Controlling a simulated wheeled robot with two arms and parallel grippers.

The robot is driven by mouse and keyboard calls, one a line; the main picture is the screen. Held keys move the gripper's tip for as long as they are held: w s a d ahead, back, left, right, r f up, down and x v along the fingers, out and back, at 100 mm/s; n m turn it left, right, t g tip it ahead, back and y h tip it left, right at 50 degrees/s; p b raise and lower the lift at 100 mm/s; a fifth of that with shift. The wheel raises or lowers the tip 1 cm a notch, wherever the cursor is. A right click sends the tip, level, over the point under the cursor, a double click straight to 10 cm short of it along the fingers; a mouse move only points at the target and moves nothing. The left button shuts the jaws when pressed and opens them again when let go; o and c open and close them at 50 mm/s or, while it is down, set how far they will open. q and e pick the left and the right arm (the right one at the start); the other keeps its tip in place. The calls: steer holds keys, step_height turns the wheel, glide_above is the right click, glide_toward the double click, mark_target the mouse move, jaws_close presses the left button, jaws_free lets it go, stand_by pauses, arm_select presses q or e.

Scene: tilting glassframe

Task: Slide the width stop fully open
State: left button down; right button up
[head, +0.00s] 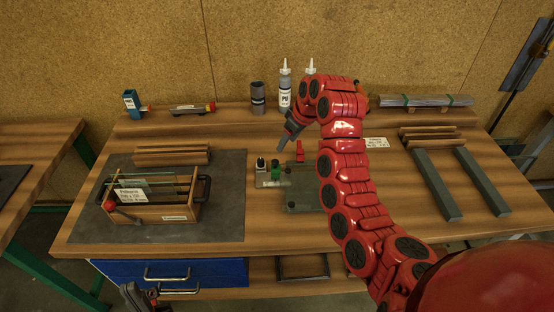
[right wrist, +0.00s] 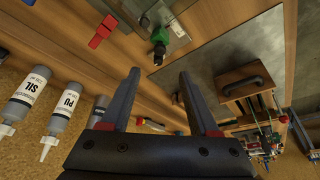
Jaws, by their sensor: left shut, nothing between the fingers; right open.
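A wooden box-like frame (head: 165,212) with a black handle, a white label and a red knob (head: 108,206) stands on a dark grey mat (head: 225,222) at the left of the bench. It also shows at the right of the right wrist view (right wrist: 238,76). I cannot clearly make out which part is the width stop. My right gripper (head: 285,141) is open and empty above the middle of the bench, to the right of the frame; its fingers also show in the right wrist view (right wrist: 158,72). My left gripper (head: 133,292) is shut and empty at the bottom edge, in front of the blue drawers.
Two nozzle bottles (head: 285,90) stand behind. Long grey bars (head: 436,184) lie at the right. Wooden strips (head: 172,156) lie behind the frame.

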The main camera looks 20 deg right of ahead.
mark_target(275, 161)
steer(key=p+x, duration=0.2)
steer(key=x, duration=0.8)
steer(key=shift+w, duration=0.1)
steer(key=shift+p+x, duration=0.45)
steer(key=shift+x, duration=0.35)
jaws_close()
stand_by(0.5)
